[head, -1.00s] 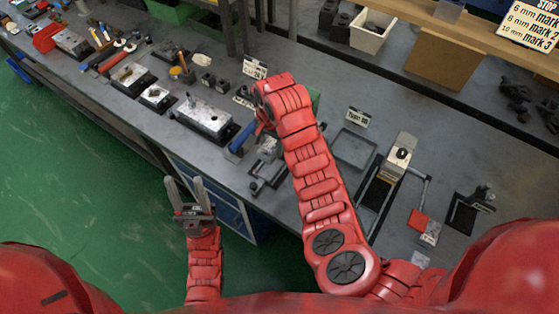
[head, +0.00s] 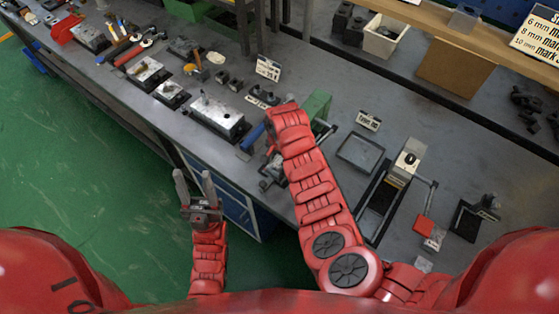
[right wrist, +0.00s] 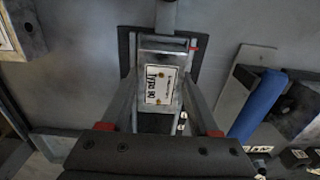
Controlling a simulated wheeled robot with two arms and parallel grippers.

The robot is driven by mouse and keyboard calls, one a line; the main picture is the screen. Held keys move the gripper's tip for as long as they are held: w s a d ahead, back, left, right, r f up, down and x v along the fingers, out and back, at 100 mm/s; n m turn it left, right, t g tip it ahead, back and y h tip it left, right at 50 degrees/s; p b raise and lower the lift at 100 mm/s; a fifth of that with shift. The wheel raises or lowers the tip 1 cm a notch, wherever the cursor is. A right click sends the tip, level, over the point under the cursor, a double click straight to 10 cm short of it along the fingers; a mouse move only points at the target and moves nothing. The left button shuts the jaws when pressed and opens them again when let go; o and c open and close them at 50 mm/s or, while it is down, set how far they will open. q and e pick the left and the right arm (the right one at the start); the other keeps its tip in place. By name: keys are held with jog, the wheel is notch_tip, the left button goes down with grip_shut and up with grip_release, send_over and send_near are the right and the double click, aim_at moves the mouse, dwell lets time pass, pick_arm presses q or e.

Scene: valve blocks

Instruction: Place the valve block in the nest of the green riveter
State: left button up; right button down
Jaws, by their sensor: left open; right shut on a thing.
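My right gripper (right wrist: 161,76) is shut on a grey metal block with a white type label, which looks like the valve block (right wrist: 161,92). One finger is on each side of it. Below it a dark base plate and an upright post show. I cannot tell whether the block touches them. In the head view my right arm covers the gripper and block. The green riveter (head: 316,106) shows only partly behind that arm, with a lever at its right. My left gripper (head: 195,185) is open and empty, over the floor in front of the bench.
A blue handle (right wrist: 257,103) lies close to the right of my right gripper; it also shows in the head view (head: 252,136). Grey fixture parts (head: 270,172) stand left of my right arm. An empty tray (head: 360,152) and a lever press (head: 402,170) stand to the right.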

aim_at(279, 161)
jog(key=shift+c, duration=0.6)
grip_release()
jog(key=shift+r, duration=0.15)
jog(key=shift+w+a+r, duration=0.1)
jog(key=shift+r, duration=0.2)
notch_tip(279, 161, up, 5)
jog(key=shift+b, duration=1.05)
notch_tip(279, 161, up, 6)
jog(key=p, duration=0.2)
jog(key=shift+r, duration=0.15)
